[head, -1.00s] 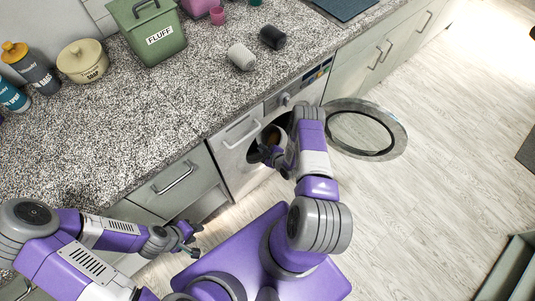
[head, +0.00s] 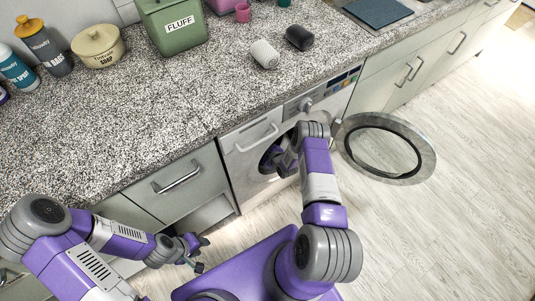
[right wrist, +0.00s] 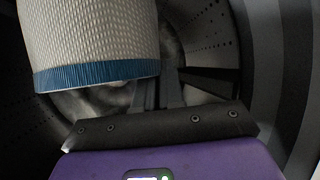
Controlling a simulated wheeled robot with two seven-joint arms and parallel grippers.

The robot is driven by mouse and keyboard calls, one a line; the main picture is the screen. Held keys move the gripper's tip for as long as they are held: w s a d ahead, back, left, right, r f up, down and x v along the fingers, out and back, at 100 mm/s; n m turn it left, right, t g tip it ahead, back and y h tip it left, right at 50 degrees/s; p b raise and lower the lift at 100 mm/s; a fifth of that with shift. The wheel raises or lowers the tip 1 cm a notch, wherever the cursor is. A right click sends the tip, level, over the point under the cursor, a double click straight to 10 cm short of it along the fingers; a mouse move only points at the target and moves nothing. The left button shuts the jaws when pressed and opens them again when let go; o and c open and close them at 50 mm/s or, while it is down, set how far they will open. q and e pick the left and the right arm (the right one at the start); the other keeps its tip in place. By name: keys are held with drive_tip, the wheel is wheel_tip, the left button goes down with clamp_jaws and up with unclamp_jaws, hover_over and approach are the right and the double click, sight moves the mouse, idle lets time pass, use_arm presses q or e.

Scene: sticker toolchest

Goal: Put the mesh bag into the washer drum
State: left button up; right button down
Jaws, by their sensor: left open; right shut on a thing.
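The mesh bag (right wrist: 95,42), pale and woven with a blue band at its lower edge, fills the upper left of the right wrist view. My right gripper (right wrist: 160,92) is shut on it, though the contact is largely hidden. The dark, perforated washer drum (right wrist: 205,40) surrounds them. In the head view, my right arm reaches into the round opening of the washer (head: 248,175); the bag cannot be made out there. My left gripper (head: 202,253) is open and empty, low in front of the cabinets.
The washer door (head: 425,165) is swung wide open to the right of my right arm. The floor at right is clear.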

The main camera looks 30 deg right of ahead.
drive_tip(key=w+d+f+m+y, duration=0.1)
drive_tip(key=w+f+m+y, duration=0.1)
drive_tip(key=w, duration=0.5)
drive_tip(key=shift+w+f+g, duration=0.25)
drive_tip(key=shift+f+g, duration=0.15)
drive_tip(key=shift+f, duration=0.15)
drive_tip(key=shift+d, duration=0.1)
idle(0.3)
drive_tip(key=c, duration=1.2)
unclamp_jaws()
drive_tip(key=shift+o, duration=0.2)
